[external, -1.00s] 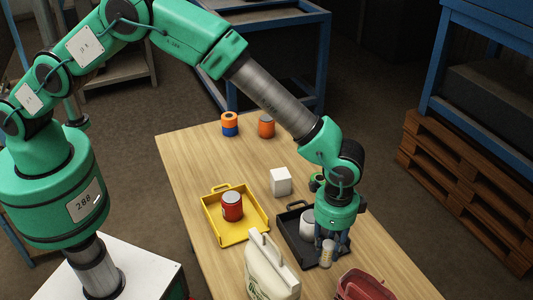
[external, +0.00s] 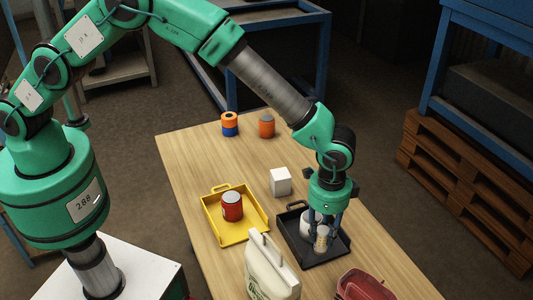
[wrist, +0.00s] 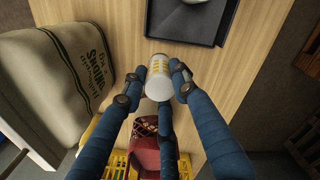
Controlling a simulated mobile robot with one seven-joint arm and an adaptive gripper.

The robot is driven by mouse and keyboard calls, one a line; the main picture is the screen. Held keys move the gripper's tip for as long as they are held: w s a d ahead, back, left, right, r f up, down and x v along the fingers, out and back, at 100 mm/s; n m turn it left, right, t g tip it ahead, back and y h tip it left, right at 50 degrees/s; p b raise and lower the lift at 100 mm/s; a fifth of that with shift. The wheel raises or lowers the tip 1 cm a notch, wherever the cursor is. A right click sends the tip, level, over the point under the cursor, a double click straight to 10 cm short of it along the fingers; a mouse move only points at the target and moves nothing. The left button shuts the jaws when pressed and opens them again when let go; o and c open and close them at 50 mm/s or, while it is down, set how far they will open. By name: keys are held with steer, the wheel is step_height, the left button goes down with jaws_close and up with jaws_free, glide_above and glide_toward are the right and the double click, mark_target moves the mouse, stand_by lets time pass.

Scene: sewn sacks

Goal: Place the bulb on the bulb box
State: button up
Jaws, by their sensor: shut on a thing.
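My gripper (external: 322,232) is shut on a small pale cylinder (external: 321,240) with yellow markings. In the wrist view the cylinder (wrist: 158,78) sits between the fingertips (wrist: 163,78). I cannot make out a bulb shape; this may be the bulb. In the external view it overlaps the black tray (external: 335,251); its height above the tray is unclear. A plain white cube (external: 280,181) stands on the table behind the tray; I cannot tell whether it is the bulb box. A white can (external: 306,221) stands in the black tray, partly hidden by my gripper.
A yellow tray (external: 259,230) holds a red can (external: 232,206). A cream sack (external: 268,270) stands near the front, with a red container (external: 362,286) to its right. Two orange items, one with blue (external: 230,124) and one plain (external: 266,126), stand at the back.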

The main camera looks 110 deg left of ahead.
steer(key=s+a+r+n, duration=0.2)
steer(key=s+a+r, duration=0.1)
steer(key=s+a, duration=1.5)
steer(key=s, duration=0.7)
steer(key=s+a+n, duration=0.1)
steer(key=s+a, duration=0.1)
steer(key=s, duration=0.8)
steer(key=shift+s+a, duration=0.15)
steer(key=shift+a, duration=0.2)
steer(key=w+a+f, duration=0.1)
steer(key=w+a, duration=0.6)
steer(key=w, duration=0.6)
steer(key=shift+a+f, duration=0.15)
steer(key=shift+a, duration=0.25)
steer(key=shift+w+a+f, duration=0.1)
steer(key=shift+w+f, duration=0.1)
steer(key=shift+f, duration=0.7)
steer(key=shift+w+a+f, duration=0.1)
steer(key=shift+w+f, duration=0.1)
steer(key=shift+f, duration=0.7)
